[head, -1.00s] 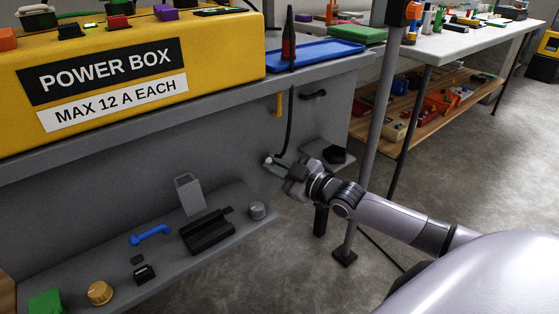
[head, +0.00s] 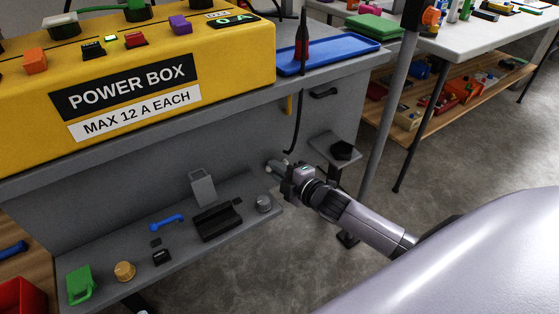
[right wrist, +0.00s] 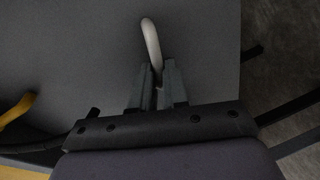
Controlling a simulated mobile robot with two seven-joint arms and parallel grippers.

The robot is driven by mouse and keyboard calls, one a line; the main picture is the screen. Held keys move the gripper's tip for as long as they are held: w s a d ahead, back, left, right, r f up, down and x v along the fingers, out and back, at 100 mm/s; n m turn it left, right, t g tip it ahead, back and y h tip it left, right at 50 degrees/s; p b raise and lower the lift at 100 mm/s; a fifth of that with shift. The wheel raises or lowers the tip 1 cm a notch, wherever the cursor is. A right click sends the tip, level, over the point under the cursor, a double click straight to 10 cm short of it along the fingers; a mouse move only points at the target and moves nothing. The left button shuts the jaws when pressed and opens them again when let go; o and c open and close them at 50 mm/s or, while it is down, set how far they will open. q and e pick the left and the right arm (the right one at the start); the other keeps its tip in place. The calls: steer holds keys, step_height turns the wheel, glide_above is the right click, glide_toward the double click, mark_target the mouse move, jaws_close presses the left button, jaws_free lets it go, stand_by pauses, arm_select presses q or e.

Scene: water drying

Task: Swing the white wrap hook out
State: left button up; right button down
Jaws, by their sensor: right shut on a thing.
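The white wrap hook (right wrist: 151,40) shows in the right wrist view as a pale curved rod against the grey panel. Its lower end runs between the two fingers of my right gripper (right wrist: 158,85), which is shut on it. In the head view my right gripper (head: 279,172) is at the grey panel below the bench top, beside the hanging black cable. The hook is small and mostly hidden by the fingers there. My left gripper is not in view.
A yellow power box (head: 130,85) and a blue tray (head: 325,56) stand on the bench top. A lower grey shelf (head: 115,280) holds several small items, including a black holder (head: 217,222). A yellow hook (head: 288,104) and a black hook (head: 323,94) are on the panel. A grey post (head: 388,110) stands at the right.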

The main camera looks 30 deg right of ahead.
arm_select(q)
steer(key=b, duration=0.2)
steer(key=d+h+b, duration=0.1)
steer(key=b, duration=0.1)
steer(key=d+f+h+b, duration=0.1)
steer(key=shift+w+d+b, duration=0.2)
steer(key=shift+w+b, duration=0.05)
steer(key=shift+b, duration=0.15)
arm_select(e)
steer(key=d+f+n+h, duration=0.4)
steer(key=f+n+h, duration=0.1)
steer(key=n, duration=1.2)
steer(key=shift+w+f+t+h, duration=0.2)
steer(key=shift+f+t+h, duration=0.1)
steer(key=shift+f+t, duration=0.15)
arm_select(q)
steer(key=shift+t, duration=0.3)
arm_select(e)
steer(key=shift+d, duration=0.15)
